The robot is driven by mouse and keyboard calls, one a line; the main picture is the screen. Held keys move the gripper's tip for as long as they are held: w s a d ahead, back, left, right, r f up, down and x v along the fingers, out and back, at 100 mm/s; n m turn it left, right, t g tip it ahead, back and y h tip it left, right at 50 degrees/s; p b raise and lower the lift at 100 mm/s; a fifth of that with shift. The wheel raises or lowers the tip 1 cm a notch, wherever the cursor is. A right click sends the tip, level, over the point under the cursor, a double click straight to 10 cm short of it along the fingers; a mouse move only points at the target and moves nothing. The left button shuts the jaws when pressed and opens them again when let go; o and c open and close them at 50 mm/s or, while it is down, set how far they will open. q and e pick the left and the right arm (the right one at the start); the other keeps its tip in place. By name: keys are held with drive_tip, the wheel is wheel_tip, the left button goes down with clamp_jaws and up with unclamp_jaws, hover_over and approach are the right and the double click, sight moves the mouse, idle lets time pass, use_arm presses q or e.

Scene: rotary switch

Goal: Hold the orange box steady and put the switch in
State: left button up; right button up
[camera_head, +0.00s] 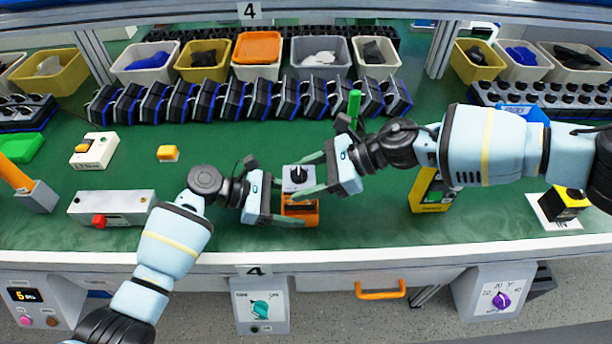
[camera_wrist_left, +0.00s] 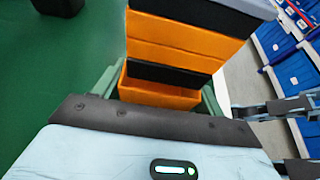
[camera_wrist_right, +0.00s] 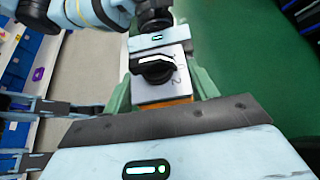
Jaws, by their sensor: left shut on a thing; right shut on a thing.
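The orange box (camera_head: 300,219) stands near the front edge of the green bench. My left gripper (camera_head: 299,206) reaches in from the left and is shut on it; its green fingers flank the orange walls (camera_wrist_left: 170,60) in the left wrist view. The switch (camera_head: 298,175) has a light grey plate and a black knob, and sits at the top of the box. My right gripper (camera_head: 306,174) is shut on the switch from the right. In the right wrist view the fingers flank its plate (camera_wrist_right: 162,88). Whether the switch is fully seated is hidden.
A grey box with a red button (camera_head: 112,208) lies to the left, and a yellow-black device (camera_head: 431,190) to the right. A green post (camera_head: 354,104) rises behind my right gripper. Dark racked units (camera_head: 235,100) and bins line the back.

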drive_tip(key=shift+f, duration=0.95)
drive_tip(key=shift+f, duration=0.3)
drive_tip(key=shift+f, duration=0.65)
drive_tip(key=shift+f, duration=0.3)
drive_tip(key=shift+f, duration=0.45)
drive_tip(key=o, duration=1)
drive_tip(key=shift+o, duration=0.7)
drive_tip(key=v, duration=0.8)
